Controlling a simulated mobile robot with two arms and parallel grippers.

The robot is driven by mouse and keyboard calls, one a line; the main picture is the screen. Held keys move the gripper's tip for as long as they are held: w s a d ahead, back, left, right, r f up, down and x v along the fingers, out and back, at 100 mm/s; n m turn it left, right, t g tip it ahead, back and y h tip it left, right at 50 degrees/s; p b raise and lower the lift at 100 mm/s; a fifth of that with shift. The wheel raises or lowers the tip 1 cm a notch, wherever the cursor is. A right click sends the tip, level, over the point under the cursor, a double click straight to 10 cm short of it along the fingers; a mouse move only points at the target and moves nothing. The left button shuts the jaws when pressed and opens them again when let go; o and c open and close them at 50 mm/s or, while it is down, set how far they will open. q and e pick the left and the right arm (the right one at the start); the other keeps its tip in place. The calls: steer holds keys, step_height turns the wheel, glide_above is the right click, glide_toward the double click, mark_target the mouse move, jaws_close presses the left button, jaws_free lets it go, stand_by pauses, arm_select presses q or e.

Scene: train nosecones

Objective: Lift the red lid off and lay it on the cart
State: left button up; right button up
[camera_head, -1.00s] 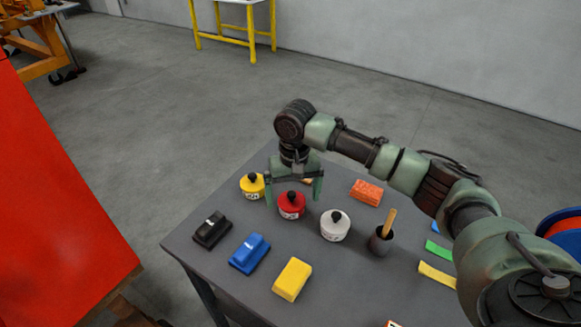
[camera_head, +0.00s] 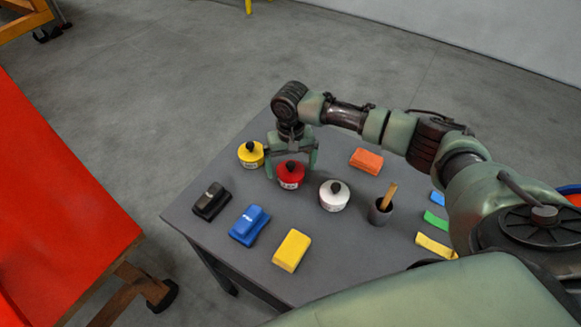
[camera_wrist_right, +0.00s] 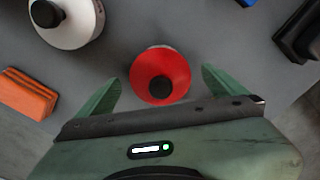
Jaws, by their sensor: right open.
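The red lid (camera_head: 290,170) with a black knob sits on a pot with a white label on the dark grey cart (camera_head: 330,265). It also shows in the right wrist view (camera_wrist_right: 160,82). My right gripper (camera_head: 291,170) is open, with one green finger on each side of the lid. In the right wrist view the fingers (camera_wrist_right: 158,88) stand apart from the lid, with a gap on both sides. My left gripper is not in view.
A yellow-lidded pot (camera_head: 251,155) stands left of the red one and a white-lidded pot (camera_head: 334,196) right of it. Black (camera_head: 211,201), blue (camera_head: 249,226) and yellow (camera_head: 292,251) blocks lie in front. An orange sponge (camera_head: 366,159) and a dark cup (camera_head: 381,211) are to the right.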

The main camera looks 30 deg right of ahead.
steer(key=c, duration=1.5)
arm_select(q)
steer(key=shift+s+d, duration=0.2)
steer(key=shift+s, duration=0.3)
arm_select(e)
steer(key=shift+o, duration=0.2)
